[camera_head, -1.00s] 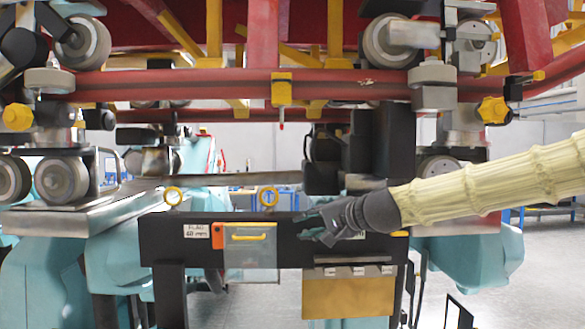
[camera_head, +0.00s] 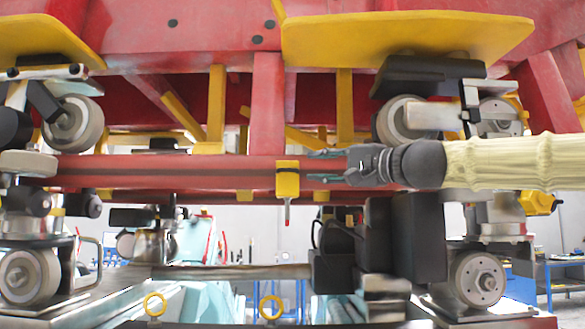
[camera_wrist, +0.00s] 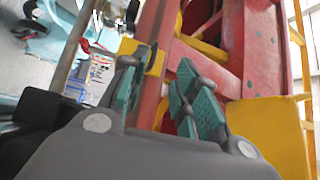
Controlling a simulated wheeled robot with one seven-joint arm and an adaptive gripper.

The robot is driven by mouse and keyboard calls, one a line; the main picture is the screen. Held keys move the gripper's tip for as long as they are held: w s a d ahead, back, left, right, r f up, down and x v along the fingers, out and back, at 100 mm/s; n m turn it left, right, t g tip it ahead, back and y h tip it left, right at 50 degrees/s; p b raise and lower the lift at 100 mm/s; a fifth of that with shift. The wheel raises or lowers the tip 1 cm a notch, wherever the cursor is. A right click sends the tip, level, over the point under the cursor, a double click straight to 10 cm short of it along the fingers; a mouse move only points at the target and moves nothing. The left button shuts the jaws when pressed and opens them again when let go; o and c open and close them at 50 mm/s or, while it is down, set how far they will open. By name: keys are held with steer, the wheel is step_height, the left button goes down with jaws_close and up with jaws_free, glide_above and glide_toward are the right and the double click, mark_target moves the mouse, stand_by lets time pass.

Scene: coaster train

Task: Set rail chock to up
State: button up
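A small yellow block (camera_head: 287,181) sits on the horizontal red tube (camera_head: 180,171), with a thin pin with a red tip hanging below it. It may be the rail chock; I cannot tell for sure. My gripper (camera_head: 316,166) is open and empty, just right of the block at the tube's height, fingers pointing left at it. In the wrist view, the fingers of my gripper (camera_wrist: 166,88) are spread apart, with a yellow piece (camera_wrist: 152,58), seemingly the same block, just beyond the left finger. Whether a finger touches it is unclear.
Wheel assemblies with a grey wheel (camera_head: 73,124) flank the tube on both sides. A yellow panel (camera_head: 410,38) and red beams hang above. Black boxes (camera_head: 418,235) stand below my gripper. Two yellow rings (camera_head: 271,307) show at the bottom edge.

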mark_target(292, 170)
steer(key=p+x, duration=0.1)
steer(key=x, duration=0.2)
steer(key=p+x, duration=0.1)
steer(key=x, duration=0.1)
steer(key=w+d+p+x, duration=0.1)
steer(key=x, duration=0.2)
steer(key=shift+w+a+f, duration=0.25)
steer(key=shift+f, duration=0.05)
steer(key=shift+w+a+f, duration=0.1)
steer(key=shift+w+a, duration=0.05)
steer(key=shift+w, duration=0.15)
steer(key=shift+a, duration=0.35)
steer(key=shift+d, duration=0.1)
steer(key=shift+c, duration=0.6)
jaws_close()
